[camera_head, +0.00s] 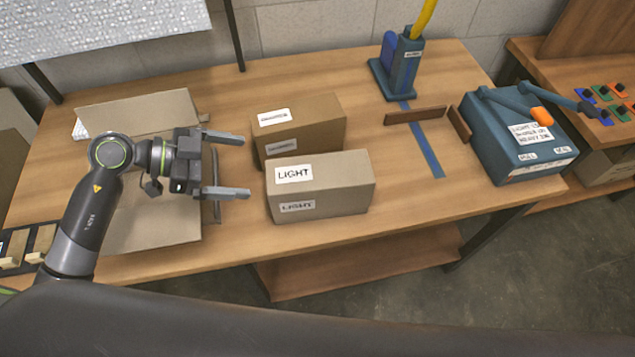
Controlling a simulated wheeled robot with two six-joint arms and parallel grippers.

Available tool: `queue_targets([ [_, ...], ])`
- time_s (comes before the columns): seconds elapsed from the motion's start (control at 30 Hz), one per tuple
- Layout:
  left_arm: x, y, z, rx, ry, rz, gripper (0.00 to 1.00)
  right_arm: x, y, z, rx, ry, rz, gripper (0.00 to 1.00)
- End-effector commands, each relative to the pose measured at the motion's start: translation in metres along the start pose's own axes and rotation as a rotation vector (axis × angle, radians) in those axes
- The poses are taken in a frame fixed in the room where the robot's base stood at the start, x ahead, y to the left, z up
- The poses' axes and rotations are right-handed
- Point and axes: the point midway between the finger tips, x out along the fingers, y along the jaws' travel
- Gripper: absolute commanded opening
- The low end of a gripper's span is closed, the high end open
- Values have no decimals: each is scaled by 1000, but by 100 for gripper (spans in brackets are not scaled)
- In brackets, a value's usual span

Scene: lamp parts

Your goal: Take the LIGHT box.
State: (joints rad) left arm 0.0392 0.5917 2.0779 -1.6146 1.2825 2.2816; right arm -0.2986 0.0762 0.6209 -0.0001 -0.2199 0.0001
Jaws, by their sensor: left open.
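The LIGHT box (335,195) is a closed brown cardboard box with white labels reading LIGHT on its top and front. It stands near the front edge of the wooden table. My left gripper (246,166) is open and empty, with its two fingers pointing right. It is just left of the LIGHT box and looks apart from it. The lower finger is closest to the box's left end. My right gripper is not in view.
A second labelled cardboard box (325,112) stands right behind the LIGHT box. Flattened cardboard (150,225) lies under my left arm. A blue device (515,140) and a blue stand (405,65) are to the right. The wooden table (420,215) is clear right of the LIGHT box.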

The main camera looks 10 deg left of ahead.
Motion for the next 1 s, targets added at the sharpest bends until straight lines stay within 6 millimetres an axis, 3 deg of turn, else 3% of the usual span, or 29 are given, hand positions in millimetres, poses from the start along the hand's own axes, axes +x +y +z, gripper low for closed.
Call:
queue_targets([
  [0.8, 100, 0, -4, -2, 10, 1, 100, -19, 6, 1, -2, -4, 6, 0],
  [1.0, 114, 0, -2, 0, 6, 0, 100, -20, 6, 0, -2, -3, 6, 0],
])
